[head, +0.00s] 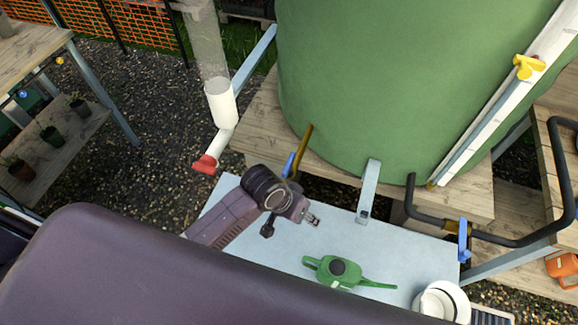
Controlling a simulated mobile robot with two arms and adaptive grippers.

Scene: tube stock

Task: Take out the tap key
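I cannot tell for certain which thing is the tap key. A brass tap with a blue lever (288,165) stands at the foot of the big green tank (400,80). A second blue lever (463,240) sits on a brass fitting at the right, by the black hose. A yellow handle-like piece (528,66) is on the sloping white rail in front of the tank. My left gripper (313,219) is over the pale tabletop, below and right of the brass tap and apart from it. Its fingertips are too small to read, and I see nothing held. My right gripper is out of view.
A green watering can (338,270) and a white pot (441,302) stand on the pale table (290,258). A grey bracket (368,190) hangs by the tank. A white pipe with a red valve (204,165) is at the left. The black hose (560,160) loops at the right.

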